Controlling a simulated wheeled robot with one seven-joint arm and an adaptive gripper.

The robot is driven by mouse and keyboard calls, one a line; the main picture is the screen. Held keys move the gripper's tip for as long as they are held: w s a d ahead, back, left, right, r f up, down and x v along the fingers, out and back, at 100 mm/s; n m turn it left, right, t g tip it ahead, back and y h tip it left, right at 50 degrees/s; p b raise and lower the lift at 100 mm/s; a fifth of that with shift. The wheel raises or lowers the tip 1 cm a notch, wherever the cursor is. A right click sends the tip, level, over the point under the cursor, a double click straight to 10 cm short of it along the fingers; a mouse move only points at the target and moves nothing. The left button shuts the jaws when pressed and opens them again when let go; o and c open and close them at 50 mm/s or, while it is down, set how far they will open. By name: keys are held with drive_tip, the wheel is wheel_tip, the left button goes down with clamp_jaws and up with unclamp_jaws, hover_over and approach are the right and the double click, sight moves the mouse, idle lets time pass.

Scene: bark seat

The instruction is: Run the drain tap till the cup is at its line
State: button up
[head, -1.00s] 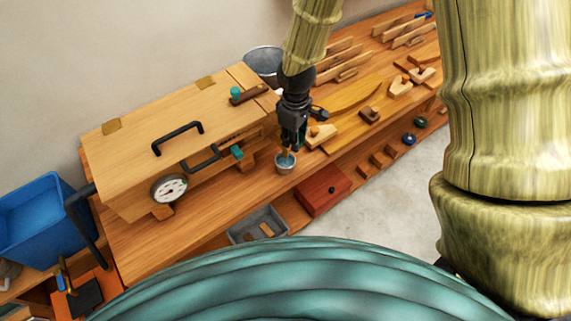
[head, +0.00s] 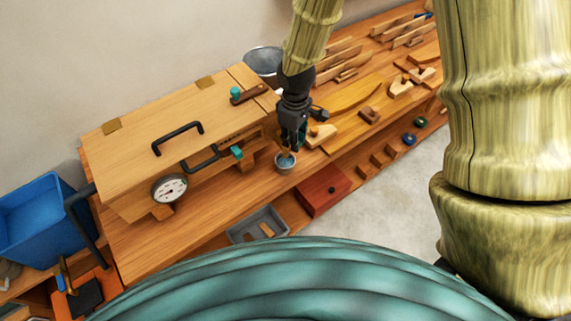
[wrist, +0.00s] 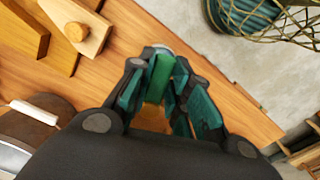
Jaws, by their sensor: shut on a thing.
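The cup (head: 285,168) is a small grey cup on the bench's front part, with blue liquid visible inside. Its line cannot be made out. My gripper (head: 292,142) is just above and behind the cup, at the right end of the wooden box. In the wrist view my gripper (wrist: 158,85) is shut on a green piece (wrist: 159,76), which looks like the drain tap's handle. The cup's pale rim (wrist: 156,47) shows just past it. An orange-brown part below the fingers may be the tap's body. My gripper hides most of the tap in the head view.
The wooden box (head: 150,140) with black handles and a dial (head: 169,188) stands left of my gripper. A metal bucket (head: 262,62) is behind. Wooden pieces (head: 350,97) lie to the right. A red-brown box (head: 322,190) and grey tray (head: 257,224) sit lower in front.

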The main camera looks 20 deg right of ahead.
idle(0.4)
drive_tip(key=shift+o, duration=0.2)
drive_tip(key=m, duration=0.1)
drive_tip(key=a+m, duration=0.1)
drive_tip(key=m, duration=0.2)
drive_tip(key=shift+s+a+m+p, duration=0.3)
drive_tip(key=shift+s, duration=0.05)
drive_tip(key=o, duration=0.8)
drive_tip(key=shift+o, duration=0.2)
drive_tip(key=shift+s, duration=0.1)
drive_tip(key=shift+r, duration=0.1)
wheel_tip(320, 180, up, 8)
drive_tip(key=p, duration=0.3)
drive_tip(key=shift+p, duration=0.3)
